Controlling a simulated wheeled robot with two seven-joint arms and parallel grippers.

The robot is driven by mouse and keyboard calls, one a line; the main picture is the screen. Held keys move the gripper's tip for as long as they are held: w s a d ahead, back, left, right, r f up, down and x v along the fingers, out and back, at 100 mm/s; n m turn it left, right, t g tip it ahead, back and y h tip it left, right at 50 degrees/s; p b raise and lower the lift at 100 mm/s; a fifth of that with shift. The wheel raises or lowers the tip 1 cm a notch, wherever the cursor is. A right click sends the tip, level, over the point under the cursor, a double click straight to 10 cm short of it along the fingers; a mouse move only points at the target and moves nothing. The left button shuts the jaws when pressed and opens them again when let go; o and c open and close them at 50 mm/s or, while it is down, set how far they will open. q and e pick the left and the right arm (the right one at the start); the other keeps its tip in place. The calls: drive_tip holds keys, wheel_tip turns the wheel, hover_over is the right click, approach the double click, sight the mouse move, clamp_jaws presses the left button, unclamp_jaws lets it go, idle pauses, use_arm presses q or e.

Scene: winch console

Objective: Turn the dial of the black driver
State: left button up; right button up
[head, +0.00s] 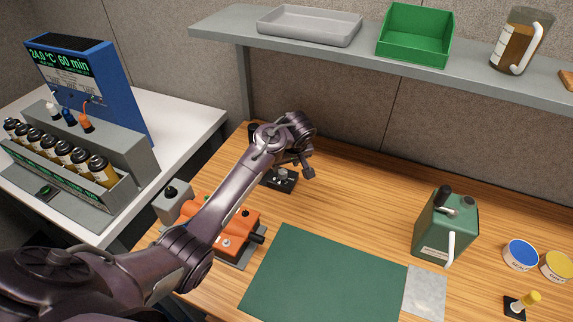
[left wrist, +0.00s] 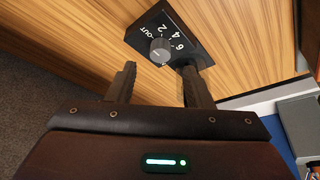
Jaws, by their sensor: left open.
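The black driver (head: 288,185) is a small dark box on the wooden table, partly behind my left arm in the head view. In the left wrist view the black driver (left wrist: 193,47) shows white markings, "OUT" and several numbers, beside a grey round dial (left wrist: 159,50). My left gripper (head: 305,169) is over the table close to the driver. In the left wrist view the left gripper (left wrist: 158,82) is open, and the dial lies beyond the gap between its fingers, apart from both. The right finger overlaps the driver's edge in the picture. My right gripper is not in view.
A green mat (head: 325,275) lies in front. A green box with a handle (head: 440,230) stands to the right. A grey shelf (head: 340,48) runs above the back of the table.

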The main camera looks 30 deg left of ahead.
sight(283, 172)
use_arm(q)
drive_tip(key=x, duration=0.5)
drive_tip(key=shift+a+f, duration=0.1)
drive_tip(key=shift+f, duration=0.1)
drive_tip(key=c, duration=1)
drive_tip(key=shift+p, duration=0.3)
